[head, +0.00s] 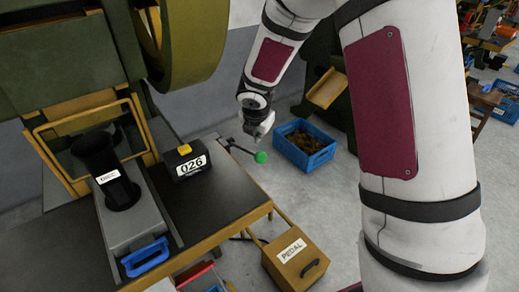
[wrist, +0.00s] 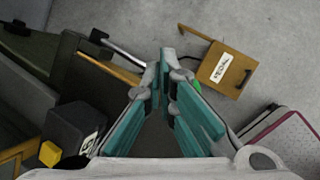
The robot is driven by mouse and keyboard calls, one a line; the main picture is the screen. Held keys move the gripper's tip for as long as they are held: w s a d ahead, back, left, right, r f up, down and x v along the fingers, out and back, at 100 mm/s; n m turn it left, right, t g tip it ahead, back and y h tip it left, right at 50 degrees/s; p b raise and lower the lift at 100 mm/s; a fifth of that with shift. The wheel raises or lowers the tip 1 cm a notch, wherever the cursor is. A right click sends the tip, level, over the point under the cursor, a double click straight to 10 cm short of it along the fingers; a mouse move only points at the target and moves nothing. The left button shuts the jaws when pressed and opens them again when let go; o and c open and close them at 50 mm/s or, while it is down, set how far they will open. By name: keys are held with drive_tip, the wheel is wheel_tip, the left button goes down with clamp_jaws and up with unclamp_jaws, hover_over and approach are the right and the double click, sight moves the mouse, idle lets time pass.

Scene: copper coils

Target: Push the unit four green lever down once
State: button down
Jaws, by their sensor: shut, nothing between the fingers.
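The green lever shows in the head view as a round green knob (head: 261,157) on a thin metal rod, sticking out from the right edge of the machine bench. In the wrist view only a sliver of the green knob (wrist: 196,87) shows beside my right finger; the rest is hidden behind the fingers. The lever's metal rod (wrist: 122,52) runs in from the upper left. My gripper (head: 258,136) is shut and empty, just above the knob and rod. In the wrist view its fingertips (wrist: 161,62) meet over the rod's end. I cannot tell whether they touch the lever.
A black box labelled 026 (head: 187,163) with a yellow top stands on the bench (head: 215,215). A wooden pedal box (head: 294,262) sits below the bench. A blue crate (head: 305,150) stands on the floor behind the lever. Grey floor is open around them.

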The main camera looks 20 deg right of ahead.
drive_tip(key=shift+w+a+r+p, duration=0.1)
drive_tip(key=shift+w+r+p, duration=0.2)
drive_tip(key=shift+r+p, duration=0.7)
drive_tip(key=shift+w+a+r+p, duration=0.1)
drive_tip(key=shift+w+r+p, duration=0.2)
drive_tip(key=shift+r+p, duration=0.7)
drive_tip(key=shift+f, duration=0.2)
drive_tip(key=s+d+r+m+h+p, duration=0.1)
drive_tip(key=s+d+r+m+p, duration=0.1)
drive_tip(key=s+r+m, duration=0.65)
drive_tip(key=s+d+r+m+h+p, duration=0.1)
drive_tip(key=s+d+r+m, duration=0.3)
drive_tip(key=s+r, duration=0.65)
drive_tip(key=s+a+r+m+y+p, duration=0.1)
drive_tip(key=s+a+r+m+y, duration=0.1)
drive_tip(key=s+m, duration=0.5)
drive_tip(key=s+a+r+m+g+y+p, duration=0.1)
drive_tip(key=s+a+r+m, duration=0.3)
drive_tip(key=s, duration=1.1)
drive_tip(key=r+m+y, duration=0.1)
drive_tip(key=m, duration=0.2)
drive_tip(key=shift+s+a+r+p, duration=0.2)
drive_tip(key=shift+s+p, duration=0.1)
drive_tip(key=shift+s, duration=0.1)
